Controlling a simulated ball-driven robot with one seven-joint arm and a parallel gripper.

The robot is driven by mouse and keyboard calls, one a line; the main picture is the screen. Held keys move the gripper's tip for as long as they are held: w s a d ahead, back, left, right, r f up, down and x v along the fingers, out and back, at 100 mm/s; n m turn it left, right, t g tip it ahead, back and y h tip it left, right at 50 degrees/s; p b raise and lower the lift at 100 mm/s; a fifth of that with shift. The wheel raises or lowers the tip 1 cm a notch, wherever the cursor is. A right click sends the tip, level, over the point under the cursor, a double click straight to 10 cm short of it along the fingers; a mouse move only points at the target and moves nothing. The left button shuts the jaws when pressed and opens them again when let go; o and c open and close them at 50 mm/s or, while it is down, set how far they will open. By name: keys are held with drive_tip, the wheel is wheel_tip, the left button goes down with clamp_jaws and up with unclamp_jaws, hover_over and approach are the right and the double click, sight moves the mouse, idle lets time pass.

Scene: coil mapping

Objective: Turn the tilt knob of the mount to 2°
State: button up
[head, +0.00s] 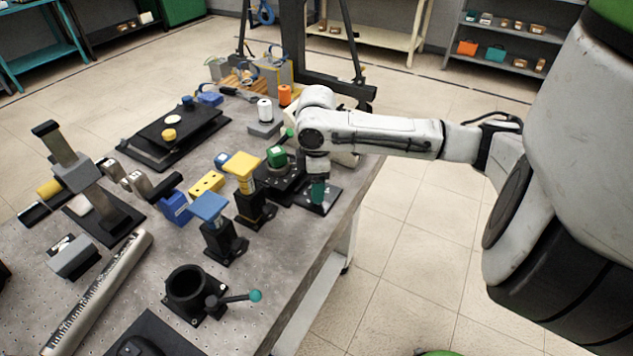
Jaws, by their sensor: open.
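My arm reaches in from the right and bends down over the table's right side. My gripper (317,182) points down there, small and partly merged with what is below it. A teal part (318,192) shows at its tip, above a dark square plate (328,203); I cannot tell whether they touch. Just left of the gripper is a black mount (281,178) with a green knob (277,156) on top. A lever with a green end (287,135) stands behind it. I cannot tell which part is the tilt knob, and no angle scale is readable.
On the perforated metal table (130,285) stand a yellow-topped post (242,163), a blue-topped post (209,207) and a black ring holder (188,290) with a teal-ended lever (255,295). A white spool (264,109) stands behind the gripper. The floor right of the table is clear.

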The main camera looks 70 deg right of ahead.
drive_tip(key=shift+c, duration=0.2)
drive_tip(key=c, duration=1)
